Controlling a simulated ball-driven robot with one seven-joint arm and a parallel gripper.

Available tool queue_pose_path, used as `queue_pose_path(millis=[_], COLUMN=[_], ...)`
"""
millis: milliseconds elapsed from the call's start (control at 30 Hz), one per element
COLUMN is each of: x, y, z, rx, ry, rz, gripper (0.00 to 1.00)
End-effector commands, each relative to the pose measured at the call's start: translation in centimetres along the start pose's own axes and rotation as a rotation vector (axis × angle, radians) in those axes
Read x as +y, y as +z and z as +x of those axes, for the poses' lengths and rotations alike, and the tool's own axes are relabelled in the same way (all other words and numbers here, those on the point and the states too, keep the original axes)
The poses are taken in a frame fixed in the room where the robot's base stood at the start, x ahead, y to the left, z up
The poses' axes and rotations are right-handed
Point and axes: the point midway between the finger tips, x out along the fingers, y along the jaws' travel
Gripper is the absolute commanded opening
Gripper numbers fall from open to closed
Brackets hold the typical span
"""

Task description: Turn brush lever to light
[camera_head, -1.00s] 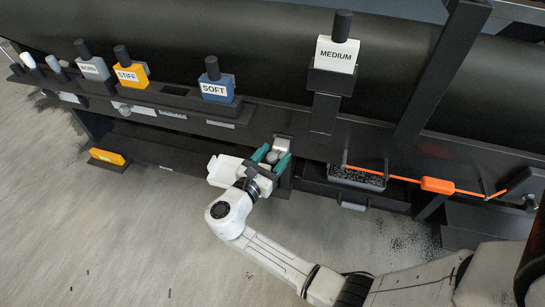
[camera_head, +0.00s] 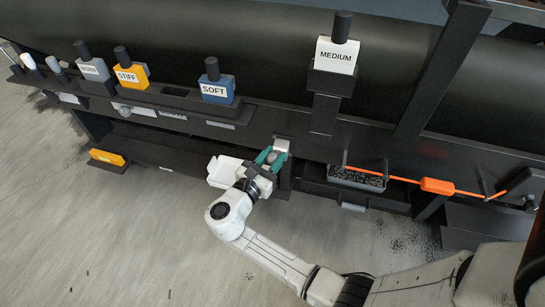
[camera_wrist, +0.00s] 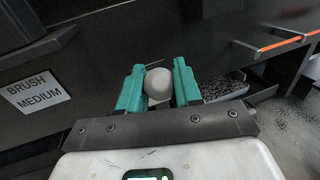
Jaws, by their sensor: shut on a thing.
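The brush lever's round pale knob (camera_wrist: 158,82) sits between my two teal fingers in the wrist view. My gripper (camera_wrist: 159,86) is shut on it, with a finger against each side. A white label reading "BRUSH MEDIUM" (camera_wrist: 36,93) is left of the knob in the wrist view.
Brush blocks marked STIFF (camera_head: 130,75), SOFT (camera_head: 217,89) and MEDIUM (camera_head: 337,55) stand above on the machine. An orange rod (camera_head: 437,186) and a tray of dark granules (camera_head: 355,181) lie to the right. Open floor (camera_head: 110,225) is in front.

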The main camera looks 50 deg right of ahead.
Motion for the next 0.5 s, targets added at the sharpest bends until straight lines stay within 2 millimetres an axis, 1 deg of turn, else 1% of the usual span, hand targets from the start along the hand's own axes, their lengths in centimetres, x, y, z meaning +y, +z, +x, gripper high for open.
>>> queue_pose_path(millis=[267, 500], x=[-0.1, -0.4], y=[-0.7, -2.6], z=[-0.4, -1.3], rx=[-0.042, -0.178], ry=[0.001, 0.004], rz=[0.01, 0.046], gripper=[0.0, 0.0])
